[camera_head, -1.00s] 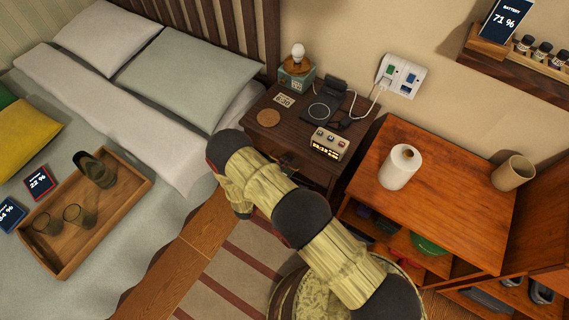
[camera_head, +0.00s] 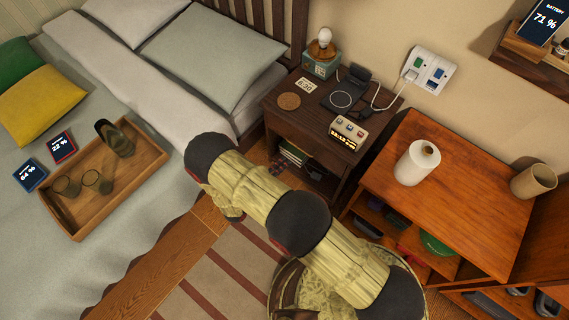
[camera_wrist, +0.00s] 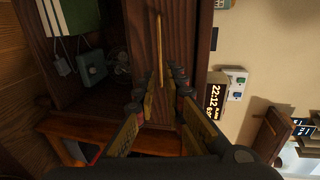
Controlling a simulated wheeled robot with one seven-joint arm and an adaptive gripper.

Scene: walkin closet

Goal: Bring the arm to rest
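In the wrist view my gripper (camera_wrist: 160,74) has its two fingers apart, with nothing seen held between them. Beyond the fingertips is the dark wooden front of the nightstand (camera_wrist: 185,30), with a thin brass-coloured strip (camera_wrist: 160,35) on it. I cannot tell whether a finger touches it. In the head view my yellowish, black-jointed arm reaches from the lower right towards the gap between bed and nightstand (camera_head: 285,120). The fingers cannot be made out clearly there.
The bed (camera_head: 185,85) bears a wooden tray (camera_head: 150,180) with glasses. On the nightstand are a lamp (camera_head: 322,45), clock (camera_head: 347,133) and charger. A wooden cabinet (camera_head: 460,195) with a paper roll (camera_head: 417,163) stands right. A round basket (camera_head: 285,295) lies below my arm.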

